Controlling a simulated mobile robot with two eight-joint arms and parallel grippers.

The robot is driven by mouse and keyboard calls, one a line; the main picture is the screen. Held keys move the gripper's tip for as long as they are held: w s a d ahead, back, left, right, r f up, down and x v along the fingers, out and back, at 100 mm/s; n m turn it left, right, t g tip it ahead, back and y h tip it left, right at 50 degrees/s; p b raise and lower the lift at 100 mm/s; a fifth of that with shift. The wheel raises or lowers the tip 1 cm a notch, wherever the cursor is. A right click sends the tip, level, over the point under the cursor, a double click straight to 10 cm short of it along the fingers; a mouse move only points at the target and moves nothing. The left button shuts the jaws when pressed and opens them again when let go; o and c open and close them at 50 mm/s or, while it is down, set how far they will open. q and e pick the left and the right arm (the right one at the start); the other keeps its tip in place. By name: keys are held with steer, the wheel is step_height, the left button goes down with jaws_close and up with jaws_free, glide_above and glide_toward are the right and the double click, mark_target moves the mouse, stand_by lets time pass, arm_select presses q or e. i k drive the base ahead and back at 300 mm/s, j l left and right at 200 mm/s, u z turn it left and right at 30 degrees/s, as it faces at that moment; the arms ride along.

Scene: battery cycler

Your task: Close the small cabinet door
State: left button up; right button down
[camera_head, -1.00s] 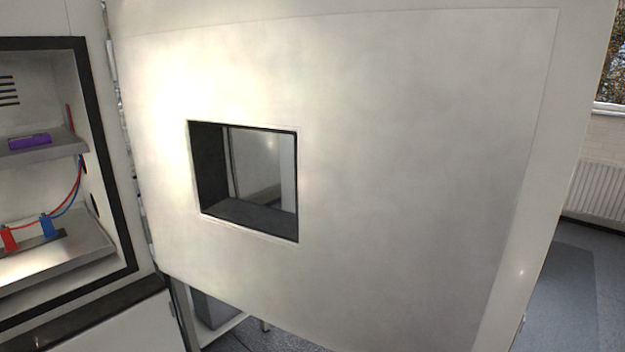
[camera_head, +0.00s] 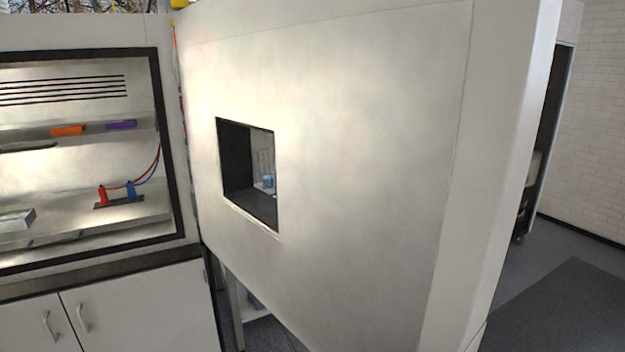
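The cabinet door (camera_head: 350,170) is a large pale panel with a small rectangular window (camera_head: 255,180). It stands wide open, hinged along its left edge, and fills the middle of the head view. The cabinet (camera_head: 195,225) is at the left, its black-framed opening uncovered. Inside are an orange battery (camera_head: 68,130) and a purple battery (camera_head: 121,124) on the upper shelf. A red clip (camera_head: 102,195) and a blue clip (camera_head: 131,190) with wires are on the lower shelf. Neither of my grippers is in view.
Lower cupboard doors (camera_head: 140,310) with two metal handles are below the cabinet opening. Clear grey floor (camera_head: 550,285) lies right of the door, with a darker mat and a white brick wall (camera_head: 590,110) behind. A metal tray (camera_head: 15,220) is at the left.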

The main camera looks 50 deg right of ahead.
mark_target(404, 132)
steer(key=k+l+u, duration=0.1)
steer(key=k+l, duration=0.75)
steer(key=l, duration=0.25)
steer(key=k+l+u, duration=0.1)
steer(key=l, duration=0.25)
steer(key=k+l, duration=0.1)
steer(key=l, duration=0.25)
steer(key=l+u, duration=0.1)
steer(key=l, duration=1.6)
steer(key=k+l+u, duration=0.25)
steer(key=i+j, duration=0.1)
